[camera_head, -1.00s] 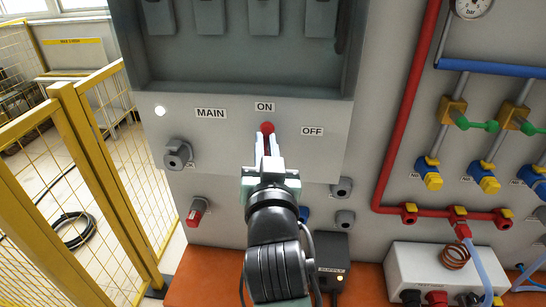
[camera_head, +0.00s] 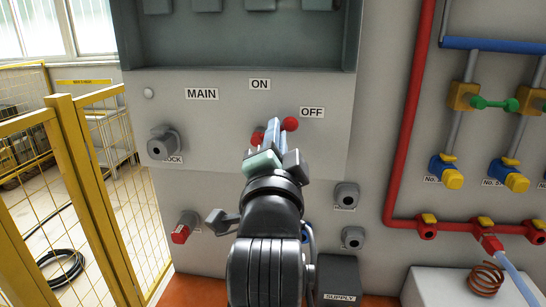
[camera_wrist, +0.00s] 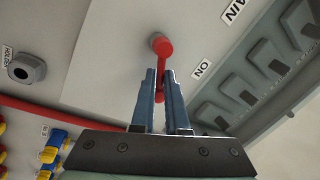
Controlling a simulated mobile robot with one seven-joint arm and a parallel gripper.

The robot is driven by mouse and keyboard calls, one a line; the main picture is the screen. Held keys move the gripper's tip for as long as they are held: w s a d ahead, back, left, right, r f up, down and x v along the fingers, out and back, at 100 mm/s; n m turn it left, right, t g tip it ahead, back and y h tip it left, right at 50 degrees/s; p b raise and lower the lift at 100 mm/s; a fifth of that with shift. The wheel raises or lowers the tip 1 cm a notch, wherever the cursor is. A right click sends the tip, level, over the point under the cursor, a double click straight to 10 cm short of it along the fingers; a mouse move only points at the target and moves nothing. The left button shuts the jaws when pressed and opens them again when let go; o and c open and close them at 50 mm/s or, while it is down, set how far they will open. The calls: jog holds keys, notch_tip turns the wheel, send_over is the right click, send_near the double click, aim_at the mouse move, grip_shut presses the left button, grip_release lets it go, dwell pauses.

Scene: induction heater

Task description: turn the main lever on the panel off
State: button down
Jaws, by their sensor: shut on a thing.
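The main lever (camera_head: 290,123) is red. Its round red end shows just below the OFF label (camera_head: 312,112), right of my fingers, and more red shows on their left side. My gripper (camera_head: 273,133) is at the lever, below the ON label (camera_head: 260,84). In the wrist view my two blue-grey fingers (camera_wrist: 160,95) are shut on the red lever (camera_wrist: 165,66), whose rod runs between them. My fingers hide part of the lever in the head view. The small round lamp (camera_head: 149,93) left of the MAIN label (camera_head: 201,94) looks grey and unlit.
A grey lock knob (camera_head: 164,142) sits left of the lever. A red knob (camera_head: 183,229) and grey knobs (camera_head: 347,195) are lower on the panel. A red pipe (camera_head: 409,130) runs down on the right. A yellow fence (camera_head: 80,190) stands at the left.

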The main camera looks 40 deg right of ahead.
notch_tip(320, 180, down, 2)
jog(key=m+g+h+b, duration=0.1)
jog(key=m+b, duration=0.5)
jog(key=shift+s+d+b, duration=0.1)
jog(key=shift+b, duration=0.3)
jog(key=shift+m+h, duration=0.3)
jog(key=shift+m, duration=0.2)
jog(key=c, duration=0.9)
grip_release()
jog(key=shift+c, duration=0.2)
jog(key=b+v, duration=0.3)
jog(key=v, duration=1)
jog(key=shift+r, duration=0.15)
